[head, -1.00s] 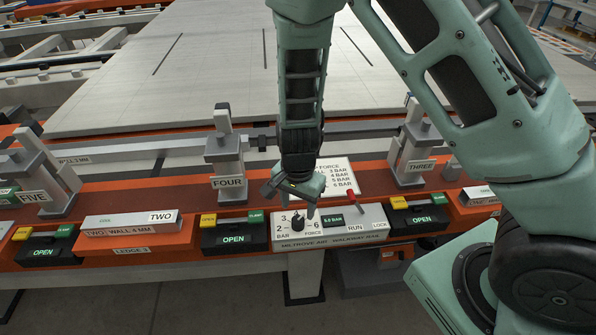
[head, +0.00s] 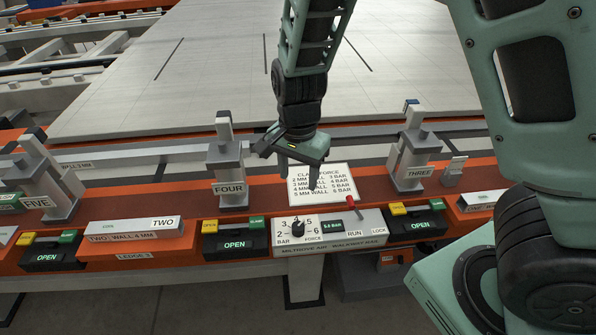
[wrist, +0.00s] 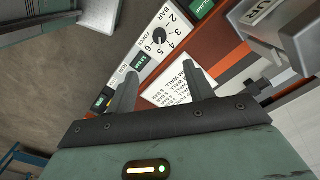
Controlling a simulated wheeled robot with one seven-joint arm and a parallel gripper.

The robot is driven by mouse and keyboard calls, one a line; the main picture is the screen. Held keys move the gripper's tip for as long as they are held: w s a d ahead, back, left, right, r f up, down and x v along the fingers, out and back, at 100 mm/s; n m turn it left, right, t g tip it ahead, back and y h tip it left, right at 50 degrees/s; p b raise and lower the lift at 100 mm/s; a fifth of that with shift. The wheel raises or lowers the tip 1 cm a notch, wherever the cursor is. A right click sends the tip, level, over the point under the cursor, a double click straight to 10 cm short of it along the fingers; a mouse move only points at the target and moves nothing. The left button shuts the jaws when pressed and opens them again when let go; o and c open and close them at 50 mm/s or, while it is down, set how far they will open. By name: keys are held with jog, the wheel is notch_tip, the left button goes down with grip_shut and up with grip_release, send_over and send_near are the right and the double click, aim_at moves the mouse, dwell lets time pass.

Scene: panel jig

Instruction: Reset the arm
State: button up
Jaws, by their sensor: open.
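My gripper (head: 298,178) is open and empty in the head view, pointing down above the orange rail, in front of the white clamp force card (head: 322,184). In the wrist view its two fingers (wrist: 162,85) stand apart, with the card (wrist: 180,97) partly behind the right finger. The grey control panel (head: 332,245) lies below and nearer than the gripper. Its black force knob (head: 298,228) also shows in the wrist view (wrist: 159,36). A red lever (head: 351,200) stands on the panel's right part. The gripper touches none of these.
Clamp FOUR (head: 229,170) stands left of the gripper and clamp THREE (head: 411,160) right of it. Black OPEN boxes (head: 235,244) flank the panel. The large pale board (head: 200,70) behind is clear.

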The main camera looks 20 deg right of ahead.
jog(key=s+a+r+n, duration=0.3)
jog(key=s+r+n, duration=0.2)
jog(key=s+n, duration=0.4)
jog(key=s+a+r+n, duration=0.3)
jog(key=s+r+n, duration=0.2)
jog(key=s+n, duration=0.4)
jog(key=shift+s+r+n+y, duration=0.25)
jog(key=shift+s+n+y, duration=0.05)
jog(key=shift+s, duration=0.7)
